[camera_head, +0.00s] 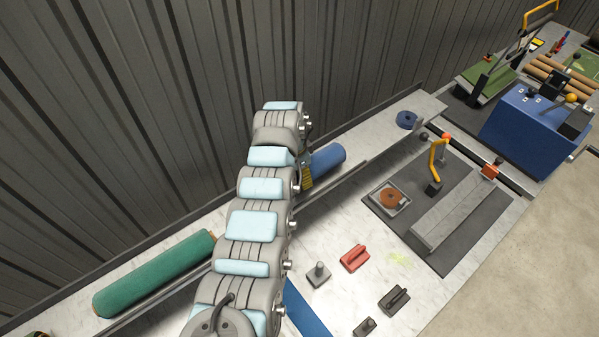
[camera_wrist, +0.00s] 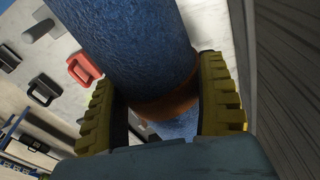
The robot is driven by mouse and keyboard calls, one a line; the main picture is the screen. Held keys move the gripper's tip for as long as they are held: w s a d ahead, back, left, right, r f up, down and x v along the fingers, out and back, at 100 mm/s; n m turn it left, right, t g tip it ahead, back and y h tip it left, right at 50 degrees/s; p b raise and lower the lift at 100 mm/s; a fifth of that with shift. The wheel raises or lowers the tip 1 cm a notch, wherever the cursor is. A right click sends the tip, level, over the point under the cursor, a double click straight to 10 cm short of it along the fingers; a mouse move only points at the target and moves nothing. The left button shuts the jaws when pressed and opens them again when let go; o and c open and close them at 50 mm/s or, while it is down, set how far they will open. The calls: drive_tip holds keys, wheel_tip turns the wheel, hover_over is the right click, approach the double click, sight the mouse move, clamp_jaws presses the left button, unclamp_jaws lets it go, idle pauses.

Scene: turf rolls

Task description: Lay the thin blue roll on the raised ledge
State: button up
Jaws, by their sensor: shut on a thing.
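The blue roll (camera_head: 328,158) shows to the right of my arm, along the back wall and over the raised ledge (camera_head: 374,143). My arm hides its left part. My gripper (camera_head: 306,173) is at the roll, with one yellow finger in sight. In the wrist view, my gripper (camera_wrist: 168,108) is shut on the blue roll (camera_wrist: 140,50), with a yellow finger on either side near a brown band. I cannot tell whether the roll touches the ledge or hangs just above it.
A green roll (camera_head: 155,273) lies at the left along the wall. A small blue coil (camera_head: 406,119) sits toward the right end. A blue strip (camera_head: 308,312), a red-handled tool (camera_head: 354,258) and a black-handled tool (camera_head: 394,299) are on the bench. The corrugated wall (camera_head: 130,110) is close behind.

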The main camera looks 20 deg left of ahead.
drive_tip(key=o, duration=1.2)
drive_tip(key=shift+r, duration=0.2)
drive_tip(key=r, duration=0.7)
drive_tip(key=s+a+r, duration=0.1)
drive_tip(key=r, duration=0.3)
drive_tip(key=shift+r, duration=0.3)
